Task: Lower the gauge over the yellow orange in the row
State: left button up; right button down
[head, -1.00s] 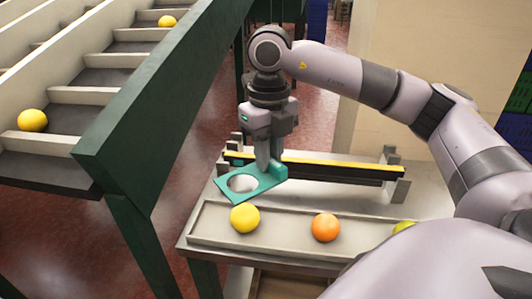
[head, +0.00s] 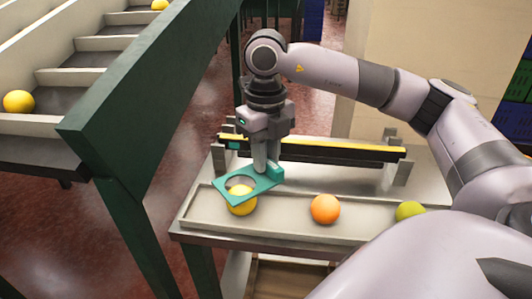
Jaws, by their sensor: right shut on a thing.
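The gauge (head: 272,183) is a flat teal plate with a round hole and an upright grip block. My right gripper (head: 265,170) points down and is shut on the grip block. The yellow orange (head: 241,207) sits at the left end of the row in a shallow tray (head: 282,229). The gauge's hole lies over the top of the yellow orange in this view, and part of the fruit shows through it. I cannot tell whether the ring touches the fruit. My left gripper is not in view.
An orange-coloured orange (head: 325,209) and a greenish-yellow one (head: 410,212) lie farther right in the tray. A rack with a yellow-topped bar (head: 330,150) stands behind. A stepped conveyor (head: 92,80) with a dark green side (head: 150,110) rises on the left, carrying yellow oranges.

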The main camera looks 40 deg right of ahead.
jog(key=shift+f+b, duration=1.35)
jog(key=shift+f, duration=0.35)
dwell(0.6)
dwell(1.1)
jog(key=shift+r+p, duration=0.5)
jog(key=shift+r, duration=0.15)
jog(key=shift+r+p, duration=0.5)
jog(key=shift+r, duration=0.5)
jog(key=shift+r+p, duration=2.3)
jog(key=shift+r, duration=0.4)
jog(key=shift+f, duration=0.1)
